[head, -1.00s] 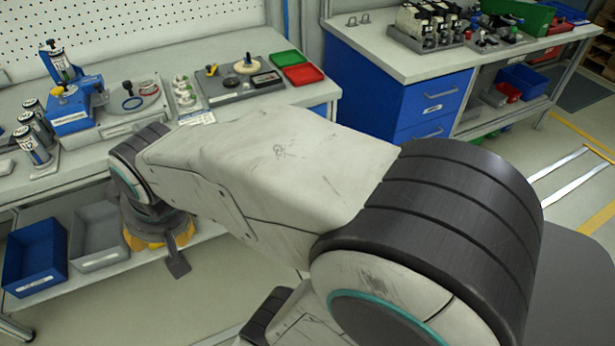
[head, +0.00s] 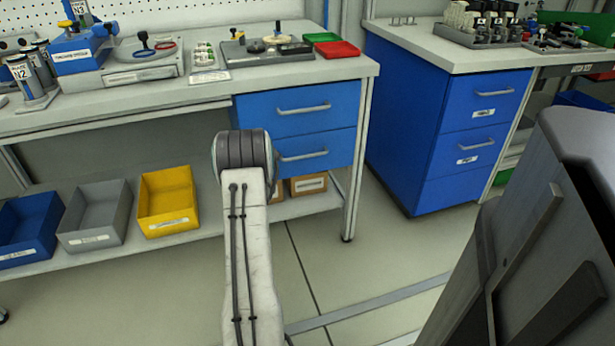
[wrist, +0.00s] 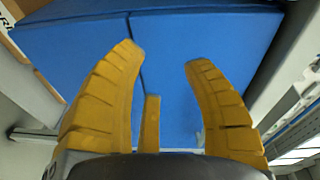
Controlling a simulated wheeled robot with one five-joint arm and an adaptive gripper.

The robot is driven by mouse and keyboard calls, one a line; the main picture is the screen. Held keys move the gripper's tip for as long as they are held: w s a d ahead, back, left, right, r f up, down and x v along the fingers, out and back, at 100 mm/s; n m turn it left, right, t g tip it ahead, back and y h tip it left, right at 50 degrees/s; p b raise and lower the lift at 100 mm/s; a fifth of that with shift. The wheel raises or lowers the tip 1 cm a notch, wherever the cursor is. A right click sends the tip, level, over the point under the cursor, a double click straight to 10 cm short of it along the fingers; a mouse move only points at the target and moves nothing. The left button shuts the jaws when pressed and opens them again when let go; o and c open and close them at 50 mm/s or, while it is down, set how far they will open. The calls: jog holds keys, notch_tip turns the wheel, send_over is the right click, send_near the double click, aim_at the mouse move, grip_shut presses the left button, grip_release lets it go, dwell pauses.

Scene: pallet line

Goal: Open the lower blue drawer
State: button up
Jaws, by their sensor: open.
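Under the left workbench are two stacked blue drawers, each with a grey bar handle. The lower blue drawer (head: 335,150) is closed, its front in line with the upper blue drawer (head: 330,98). My arm covers its left part in the head view, while its handle (head: 303,155) shows. My gripper (wrist: 164,58) has yellow fingers, spread apart with nothing between their tips. In the wrist view they face blue panels (wrist: 200,40) with a seam between them. No handle is clear there, and I cannot tell whether the fingers touch. The head view hides the gripper behind my arm.
A second blue cabinet (head: 425,150) with two handled drawers stands to the right. Blue, grey and yellow bins (head: 168,202) and cardboard boxes (head: 309,184) sit on the lower shelf. A table leg (head: 352,205) stands right of the drawers. Floor in front is clear.

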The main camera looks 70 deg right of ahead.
jog(key=s+d+f+m+g+h+b, duration=0.35)
jog(key=s+d+f+m+b, duration=0.2)
jog(key=s+f, duration=0.75)
jog(key=shift+t+h, duration=0.25)
jog(key=shift+t, duration=0.1)
jog(key=shift+s+r+b+x, duration=0.2)
jog(key=shift+b+x, duration=0.5)
jog(key=shift+x, duration=0.55)
jog(key=shift+s+r+b+x, duration=0.15)
jog(key=shift+b+x, duration=0.5)
jog(key=shift+x, duration=0.65)
jog(key=shift+s+r+b+x, duration=0.1)
jog(key=shift+r+b+x, duration=0.1)
jog(key=shift+b+x, duration=0.8)
jog(key=shift+d+p, duration=0.25)
jog(key=shift+p, duration=0.05)
jog(key=shift+c, duration=0.4)
grip_shut()
